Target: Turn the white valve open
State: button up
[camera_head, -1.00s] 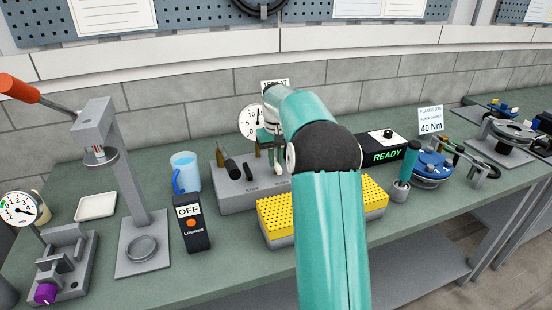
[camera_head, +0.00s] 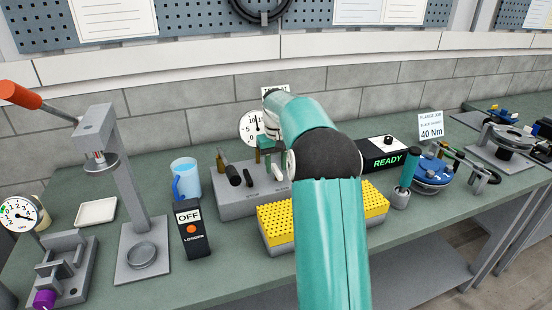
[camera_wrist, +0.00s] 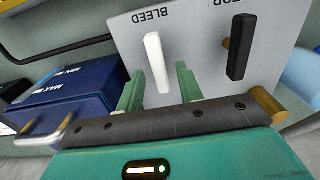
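The white valve (camera_wrist: 157,62) shows in the wrist view as an upright white lever under the word BLEED on a light grey panel (camera_wrist: 195,40). My gripper (camera_wrist: 160,82) is open in the wrist view. Its two green fingers stand left and right of the lever's lower part, with a gap on both sides. I cannot tell whether the fingertips reach the lever in depth. In the head view the grey valve block (camera_head: 237,203) stands on the bench, and my arm hides its right part. The white lever (camera_head: 279,174) shows only as a small patch there.
A black lever (camera_wrist: 240,47) stands to the right of the white one in the wrist view, near a brass post (camera_wrist: 268,103). A blue box (camera_wrist: 75,95) is at the left. In the head view a yellow perforated block (camera_head: 280,225) lies in front.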

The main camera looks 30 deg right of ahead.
aim_at(276, 168)
notch_tip(276, 168, up, 14)
jog(key=shift+f, duration=0.15)
dwell(0.3)
dwell(0.4)
jog(key=s+a+r+t, duration=0.1)
jog(key=s+a, duration=0.3)
jog(key=a, duration=0.2)
jog(key=s+a+r+n, duration=0.1)
jog(key=s+a+r, duration=0.1)
jog(key=s+a, duration=0.2)
jog(key=s+a+r+t+h, duration=0.1)
jog(key=s+a+r, duration=0.1)
jog(key=s+a, duration=0.3)
jog(key=shift+a+r+n+t, duration=0.15)
jog(key=shift+a+n+t, duration=0.15)
jog(key=shift+a, duration=1.7)
jog(key=s+a+f+t, duration=0.1)
jog(key=s+a+f, duration=0.2)
jog(key=s, duration=0.3)
jog(key=s+a+f+t, duration=0.1)
jog(key=s+a+f, duration=0.2)
jog(key=s, duration=0.3)
jog(key=s+a+f+n+t+y, duration=0.1)
jog(key=s+a+f, duration=0.2)
jog(key=s+f, duration=0.2)
jog(key=shift+s+a+f, duration=0.25)
jog(key=shift+s+a, duration=0.15)
jog(key=shift+s, duration=0.45)
